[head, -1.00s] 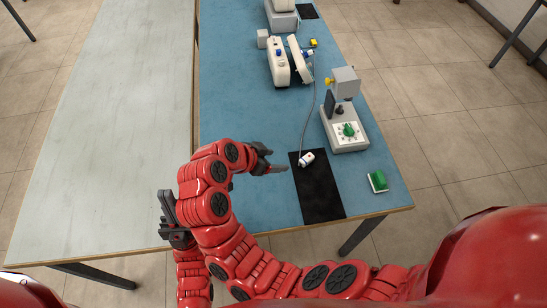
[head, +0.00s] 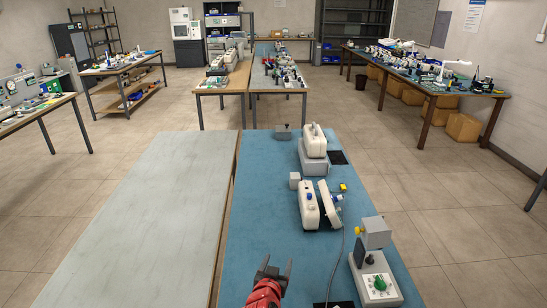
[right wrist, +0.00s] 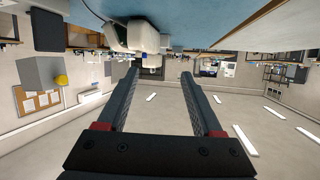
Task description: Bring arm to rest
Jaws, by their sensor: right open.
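My right gripper (head: 278,264) shows at the bottom middle of the head view, over the blue table (head: 270,205). Its two dark fingers stand apart with nothing between them. Only a short part of its red arm is in view. In the right wrist view the same gripper (right wrist: 159,76) has its fingers spread and empty, and the room appears upside down. My left gripper is outside the head view.
A grey device with a green knob (head: 379,282) stands right of the gripper. The pale table (head: 130,215) on the left is bare. Other loaded tables stand beyond.

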